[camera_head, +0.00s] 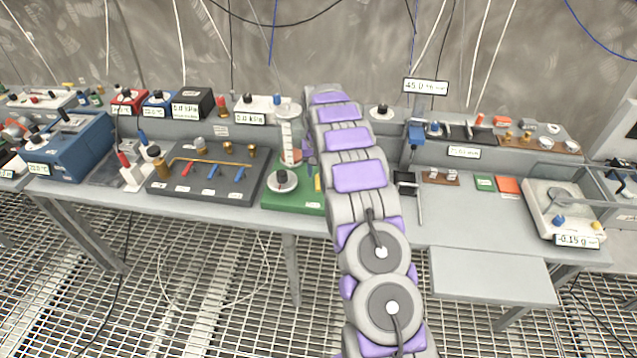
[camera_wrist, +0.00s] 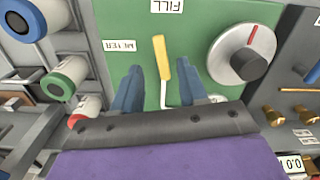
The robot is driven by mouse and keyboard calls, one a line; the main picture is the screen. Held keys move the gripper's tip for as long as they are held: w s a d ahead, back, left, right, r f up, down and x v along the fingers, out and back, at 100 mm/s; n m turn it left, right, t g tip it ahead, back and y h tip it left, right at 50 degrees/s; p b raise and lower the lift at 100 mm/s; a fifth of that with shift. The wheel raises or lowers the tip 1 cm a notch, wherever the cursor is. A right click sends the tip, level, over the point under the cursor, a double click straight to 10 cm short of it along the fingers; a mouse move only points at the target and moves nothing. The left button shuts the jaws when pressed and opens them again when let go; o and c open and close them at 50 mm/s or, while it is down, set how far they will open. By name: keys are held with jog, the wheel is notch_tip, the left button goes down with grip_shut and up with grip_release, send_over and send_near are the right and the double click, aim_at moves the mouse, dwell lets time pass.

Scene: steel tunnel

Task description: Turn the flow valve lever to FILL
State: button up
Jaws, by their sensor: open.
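The flow valve lever (camera_wrist: 162,60) is a yellow handle on a green panel (camera_wrist: 205,25). In the wrist view it runs nearly up and down, its top end just below and left of the upside-down FILL label (camera_wrist: 175,5). A METER label (camera_wrist: 118,46) lies to its left. My gripper (camera_wrist: 161,68) is open, one blue finger on each side of the lever, with visible gaps. The lever's lower end and pivot are not clear. In the head view the green panel (camera_head: 290,199) is partly covered by my arm, which hides my gripper; a bit of the yellow lever (camera_head: 318,183) shows.
A white dial with a red mark (camera_wrist: 240,55) sits right of the lever. Round blue, green and red-ended parts (camera_wrist: 62,85) stand at the left. In the head view, a dark manifold (camera_head: 205,190) with several coloured levers is left of the panel.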

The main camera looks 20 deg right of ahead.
aim_at(319, 184)
jog(key=f, duration=0.3)
jog(key=shift+a+f+b, duration=0.3)
jog(key=shift+f, duration=0.1)
jog(key=shift+d+f, duration=0.15)
jog(key=shift+f, duration=0.3)
jog(key=shift+d+f, duration=0.1)
jog(key=shift+d, duration=0.15)
